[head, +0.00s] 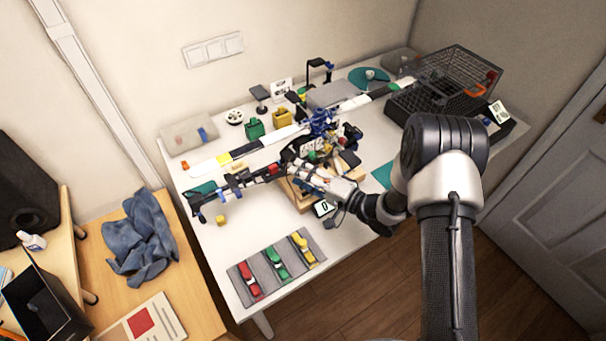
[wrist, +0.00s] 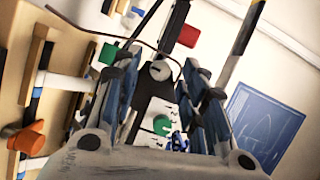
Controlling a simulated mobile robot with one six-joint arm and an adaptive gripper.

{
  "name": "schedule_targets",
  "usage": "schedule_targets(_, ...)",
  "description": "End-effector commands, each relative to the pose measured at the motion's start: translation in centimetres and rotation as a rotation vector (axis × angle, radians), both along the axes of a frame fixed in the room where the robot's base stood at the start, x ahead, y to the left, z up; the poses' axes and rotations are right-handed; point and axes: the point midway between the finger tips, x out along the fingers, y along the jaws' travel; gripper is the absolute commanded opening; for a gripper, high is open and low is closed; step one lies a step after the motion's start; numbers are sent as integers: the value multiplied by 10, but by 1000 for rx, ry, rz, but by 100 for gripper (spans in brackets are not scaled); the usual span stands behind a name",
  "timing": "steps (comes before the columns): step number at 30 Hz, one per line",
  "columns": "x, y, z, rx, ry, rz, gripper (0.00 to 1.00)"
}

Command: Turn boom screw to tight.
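My gripper (head: 299,170) reaches in from the right over the model aircraft on the table, near the dark boom (head: 245,178). In the wrist view my gripper (wrist: 161,66) has its two blue-black fingers apart, one on each side of a round silver screw head (wrist: 158,70). This looks like the boom screw, on a dark part. A gap shows between the screw and each finger; I cannot tell the distance in depth. A green round piece (wrist: 161,124) shows lower between the fingers. In the head view the screw is too small or hidden to make out.
A long wing (head: 224,158) lies behind the boom. A grey mat (head: 240,275) with red, green and yellow pieces lies at the front. A wire basket (head: 441,82) stands at the back right. In the wrist view a thin dark wire (wrist: 110,35) curves above the fingers.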

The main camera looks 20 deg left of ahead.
Motion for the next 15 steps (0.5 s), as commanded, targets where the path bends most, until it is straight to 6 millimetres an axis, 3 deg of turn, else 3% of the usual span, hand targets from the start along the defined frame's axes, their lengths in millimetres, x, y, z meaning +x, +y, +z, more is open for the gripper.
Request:
schedule_targets(5,-3,-16,1,-1,1,-4,39)
schedule_targets(15,-26,-83,6,0,1,-6,39)
